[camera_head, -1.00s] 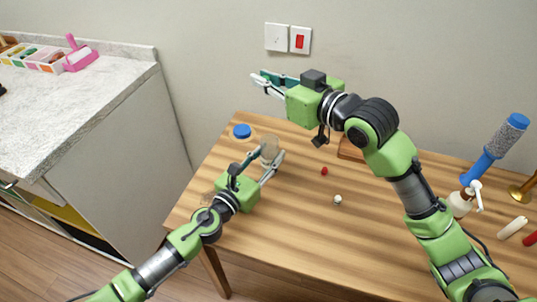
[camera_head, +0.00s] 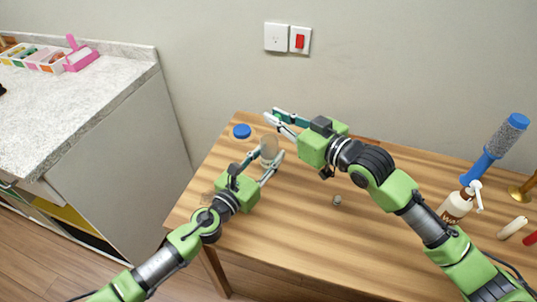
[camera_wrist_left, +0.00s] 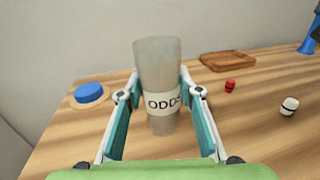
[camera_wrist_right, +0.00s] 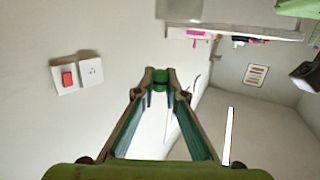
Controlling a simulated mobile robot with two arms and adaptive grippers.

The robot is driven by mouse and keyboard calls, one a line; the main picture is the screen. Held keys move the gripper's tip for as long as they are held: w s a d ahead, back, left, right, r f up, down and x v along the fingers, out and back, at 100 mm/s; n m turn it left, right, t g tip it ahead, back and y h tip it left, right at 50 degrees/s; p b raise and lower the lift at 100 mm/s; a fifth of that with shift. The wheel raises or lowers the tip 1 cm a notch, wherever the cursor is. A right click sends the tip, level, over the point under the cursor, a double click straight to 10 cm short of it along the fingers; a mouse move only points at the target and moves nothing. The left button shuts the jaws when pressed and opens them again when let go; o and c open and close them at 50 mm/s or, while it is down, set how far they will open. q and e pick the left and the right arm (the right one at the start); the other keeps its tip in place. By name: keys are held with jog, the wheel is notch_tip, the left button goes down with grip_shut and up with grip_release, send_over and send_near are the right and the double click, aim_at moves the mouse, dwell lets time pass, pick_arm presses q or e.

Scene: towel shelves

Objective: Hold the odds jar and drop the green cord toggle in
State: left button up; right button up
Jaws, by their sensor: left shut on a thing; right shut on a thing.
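The odds jar (camera_head: 269,152) is a clear, frosted, open-topped jar with an "ODDS" label, upright at the left of the wooden table. My left gripper (camera_head: 268,158) is shut around it; the left wrist view shows a finger on each side of the jar (camera_wrist_left: 157,65). My right gripper (camera_head: 270,116) is above and behind the jar in the head view, its fingers pointing left. In the right wrist view the green cord toggle (camera_wrist_right: 159,77) is pinched between its fingertips. The toggle is too small to make out in the head view.
A blue lid (camera_head: 242,131) lies left of the jar. A red toggle (camera_wrist_left: 230,86), a whitish toggle (camera_wrist_left: 289,105) and a wooden tray (camera_wrist_left: 228,61) are to its right. The wall is close behind.

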jog(key=shift+f, duration=0.4)
jog(key=o, duration=0.8)
jog(key=shift+c, duration=0.2)
jog(key=v, duration=1.2)
